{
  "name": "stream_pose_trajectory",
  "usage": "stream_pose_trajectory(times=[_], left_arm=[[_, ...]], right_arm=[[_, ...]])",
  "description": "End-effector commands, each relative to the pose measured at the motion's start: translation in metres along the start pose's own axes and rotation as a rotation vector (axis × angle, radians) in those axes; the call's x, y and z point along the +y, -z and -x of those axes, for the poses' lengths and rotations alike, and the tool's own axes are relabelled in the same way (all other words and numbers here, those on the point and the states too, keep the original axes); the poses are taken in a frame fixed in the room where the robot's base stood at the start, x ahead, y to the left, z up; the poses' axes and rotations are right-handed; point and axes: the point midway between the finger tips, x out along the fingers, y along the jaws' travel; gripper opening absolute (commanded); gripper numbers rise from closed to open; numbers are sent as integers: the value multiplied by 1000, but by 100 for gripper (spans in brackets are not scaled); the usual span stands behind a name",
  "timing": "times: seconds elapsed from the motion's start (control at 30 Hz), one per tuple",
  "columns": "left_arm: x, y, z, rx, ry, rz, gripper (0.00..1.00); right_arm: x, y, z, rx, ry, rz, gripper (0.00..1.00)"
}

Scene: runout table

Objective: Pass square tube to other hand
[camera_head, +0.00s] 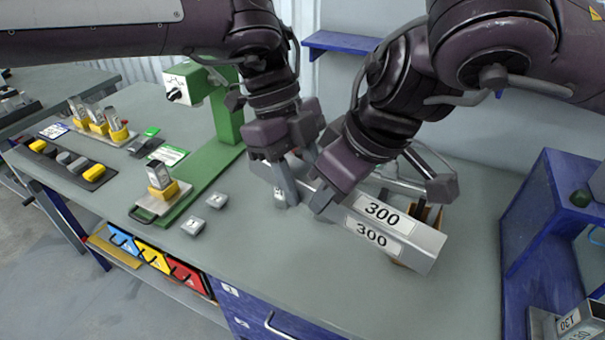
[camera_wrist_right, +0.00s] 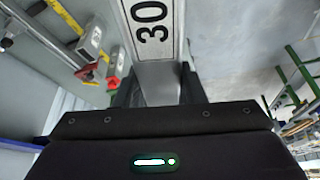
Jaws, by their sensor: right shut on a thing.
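The square tube (camera_head: 405,232) is a long grey metal bar with "300" labels. It is held slanting above the bench, one end pointing to the front right. My right gripper (camera_head: 328,190) is shut on it towards its far left part. In the right wrist view the tube (camera_wrist_right: 158,75) runs out from between the dark fingers. My left gripper (camera_head: 297,172) is close beside the right gripper, near the tube's far left end. Its fingers look apart. The tube's far left end is partly hidden by the grippers, and I cannot tell whether the left fingers touch it.
The grey bench top (camera_head: 290,265) is clear in front. A green stand (camera_head: 222,125) and a yellow-based block (camera_head: 160,180) are at left. Small grey blocks (camera_head: 193,225) lie nearby. A holder partly shows behind the tube. A blue shelf unit (camera_head: 545,215) stands at right.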

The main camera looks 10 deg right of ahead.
Motion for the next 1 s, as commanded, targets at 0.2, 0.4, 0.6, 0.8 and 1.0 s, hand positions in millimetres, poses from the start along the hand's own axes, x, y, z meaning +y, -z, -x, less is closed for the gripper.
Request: stream_pose_trajectory(times=[0.2,0.4,0.6,0.8,1.0], left_arm=[[-3,0,2,-3,10,-6,3],[-3,1,2,-3,11,-7,2],[-2,0,2,-2,8,-5,2],[-2,0,2,-2,7,-4,2],[-2,0,2,-1,7,-4,2]], right_arm=[[-5,2,1,5,11,18,2],[-5,2,1,5,11,17,61],[-4,1,0,3,9,13,62],[-3,1,7,4,6,12,62],[-2,2,38,8,2,12,62]])
